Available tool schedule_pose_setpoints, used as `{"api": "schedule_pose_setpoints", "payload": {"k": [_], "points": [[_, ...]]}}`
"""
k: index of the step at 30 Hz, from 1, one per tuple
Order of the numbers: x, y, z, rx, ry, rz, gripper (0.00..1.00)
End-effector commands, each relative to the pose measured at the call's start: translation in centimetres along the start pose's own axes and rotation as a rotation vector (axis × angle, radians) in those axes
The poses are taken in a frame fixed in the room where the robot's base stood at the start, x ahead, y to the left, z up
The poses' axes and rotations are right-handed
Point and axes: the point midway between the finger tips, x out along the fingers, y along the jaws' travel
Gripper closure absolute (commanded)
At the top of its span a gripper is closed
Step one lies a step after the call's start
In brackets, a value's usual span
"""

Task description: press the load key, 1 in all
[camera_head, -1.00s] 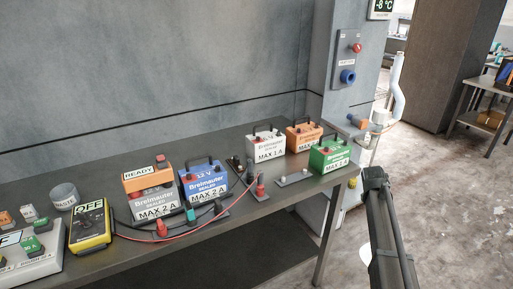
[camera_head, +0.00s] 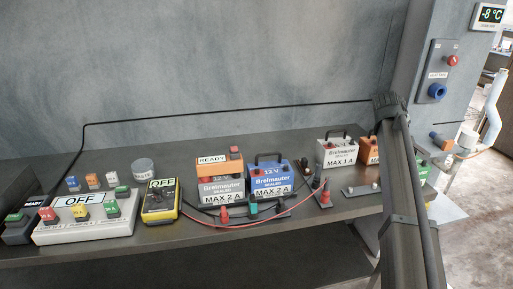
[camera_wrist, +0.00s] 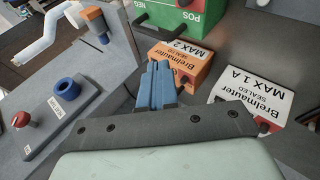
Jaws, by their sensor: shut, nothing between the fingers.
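An orange unit with a READY display (camera_head: 212,160) stands behind or on a grey-white battery (camera_head: 221,188) marked MAX 2 A in the head view. A red-orange key-like block (camera_head: 235,151) is at its top right; I cannot read a label on it, so I cannot tell whether it is the load key. My gripper's blue fingers (camera_wrist: 160,72) are shut and empty in the wrist view, in front of an orange battery (camera_wrist: 180,65). In the head view my arm rises at the right, far from the READY unit, and its fingers are not visible.
A blue battery (camera_head: 270,178) stands beside the READY unit, with red and black leads in front. A yellow meter (camera_head: 160,201) and a charger (camera_head: 85,224), both showing OFF, stand left. White (camera_head: 338,152) and green (camera_wrist: 186,15) batteries are near my arm. A wall panel (camera_head: 440,72) stands right.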

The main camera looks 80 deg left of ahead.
Motion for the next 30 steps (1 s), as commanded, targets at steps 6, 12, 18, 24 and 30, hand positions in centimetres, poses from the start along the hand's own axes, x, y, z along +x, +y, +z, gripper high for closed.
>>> {"api": "schedule_pose_setpoints", "payload": {"k": [6,12,18,24,30], "points": [[-5.9,-4.6,-5.3,0.03,0.035,-0.004,1.0],[-11.3,-9.1,-9.3,0.069,0.062,-0.012,1.0],[-16.9,-13.6,-12.7,0.109,0.088,-0.02,1.0],[-22.8,-18.3,-15.3,0.151,0.113,-0.031,1.0],[-29.0,-23.0,-17.4,0.196,0.141,-0.043,1.0]]}}
